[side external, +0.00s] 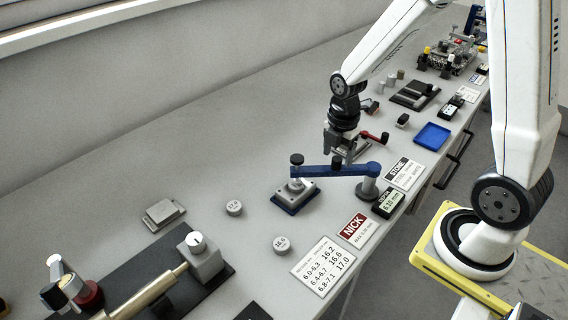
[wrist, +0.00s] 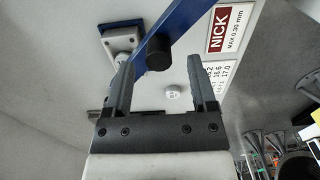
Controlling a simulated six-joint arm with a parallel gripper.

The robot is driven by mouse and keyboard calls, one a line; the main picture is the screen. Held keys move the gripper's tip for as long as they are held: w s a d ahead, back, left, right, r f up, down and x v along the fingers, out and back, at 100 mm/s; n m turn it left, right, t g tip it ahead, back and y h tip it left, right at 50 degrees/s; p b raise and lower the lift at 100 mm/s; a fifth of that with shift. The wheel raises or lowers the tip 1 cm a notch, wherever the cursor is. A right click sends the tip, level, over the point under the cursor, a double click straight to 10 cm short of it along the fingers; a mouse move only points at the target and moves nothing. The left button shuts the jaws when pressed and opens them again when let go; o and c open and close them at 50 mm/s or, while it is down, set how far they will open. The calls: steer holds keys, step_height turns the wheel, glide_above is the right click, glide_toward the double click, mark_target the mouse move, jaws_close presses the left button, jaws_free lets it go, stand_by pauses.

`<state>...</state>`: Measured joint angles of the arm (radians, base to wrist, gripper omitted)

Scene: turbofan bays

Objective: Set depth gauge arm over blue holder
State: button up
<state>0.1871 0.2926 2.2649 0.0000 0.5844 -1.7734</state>
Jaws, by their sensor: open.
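The blue depth gauge arm (side external: 335,171) reaches left from a grey round post (side external: 368,187). A black knob stands on its far end, and in the side view this end overlaps the blue holder (side external: 290,205) with its pale block. The wrist view shows the gauge arm (wrist: 178,30) crossing diagonally, a black knob (wrist: 158,54) beside it, and the holder (wrist: 118,24) at upper left. My gripper (side external: 345,152) is just behind the gauge arm in the side view. In the wrist view my gripper (wrist: 161,70) has its fingers apart, with the knob appearing between them. Contact cannot be told.
A green-display readout (side external: 389,203), the NICK card (side external: 353,227) and a number card (side external: 323,265) lie along the front edge. Grey discs (side external: 282,245) sit left of them. A blue tray (side external: 432,136) and a red-handled item (side external: 374,137) lie to the right.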

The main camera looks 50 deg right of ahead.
mark_target(337, 159)
steer(key=shift+r, duration=2.75)
steer(key=shift+a, duration=0.1)
steer(key=s+a+f+m+t, duration=0.2)
steer(key=a+m, duration=0.4)
steer(key=m, duration=1.2)
steer(key=shift+s+f+t, duration=0.3)
steer(key=shift+s+f, duration=0.2)
steer(key=shift+s, duration=0.7)
